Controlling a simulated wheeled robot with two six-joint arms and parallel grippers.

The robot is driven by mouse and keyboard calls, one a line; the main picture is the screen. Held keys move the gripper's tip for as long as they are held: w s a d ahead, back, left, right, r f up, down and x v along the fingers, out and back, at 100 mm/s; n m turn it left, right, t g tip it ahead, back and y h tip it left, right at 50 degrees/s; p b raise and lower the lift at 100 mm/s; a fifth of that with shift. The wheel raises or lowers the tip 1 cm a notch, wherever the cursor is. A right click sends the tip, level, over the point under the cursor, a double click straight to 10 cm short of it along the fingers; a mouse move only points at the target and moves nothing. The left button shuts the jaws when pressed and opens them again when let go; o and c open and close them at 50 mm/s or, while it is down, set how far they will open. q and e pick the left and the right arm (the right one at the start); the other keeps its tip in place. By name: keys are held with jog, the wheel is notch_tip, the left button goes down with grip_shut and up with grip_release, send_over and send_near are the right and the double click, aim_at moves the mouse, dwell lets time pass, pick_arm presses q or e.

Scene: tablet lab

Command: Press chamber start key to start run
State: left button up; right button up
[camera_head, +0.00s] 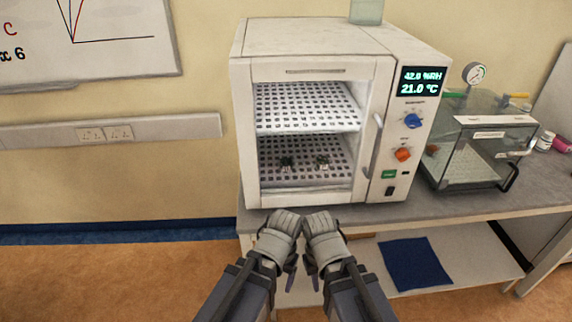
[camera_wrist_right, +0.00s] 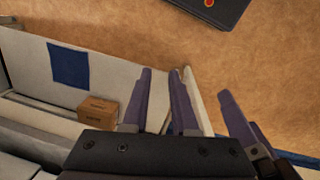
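The white chamber (camera_head: 310,40) stands on the bench in the head view, with its lit display (camera_head: 421,81) reading 42.0 %RH and 21.0 °C. A green key (camera_head: 389,174), probably the start key, is low on its right panel; its label is too small to read. My right gripper (camera_head: 312,282) points down in front of the bench, below and left of the key and apart from it. The right wrist view shows its two purple fingers (camera_wrist_right: 160,95) with a narrow empty gap. My left gripper (camera_head: 291,282) hangs beside it; its finger gap is unclear.
The panel also has a blue knob (camera_head: 412,121), an orange knob (camera_head: 403,154) and a black switch (camera_head: 390,191). A door handle (camera_head: 376,145) stands out left of them. A clear box with a gauge (camera_head: 475,73) is at right. Small dark items (camera_head: 322,162) sit inside the chamber.

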grip_shut()
dwell(1.4)
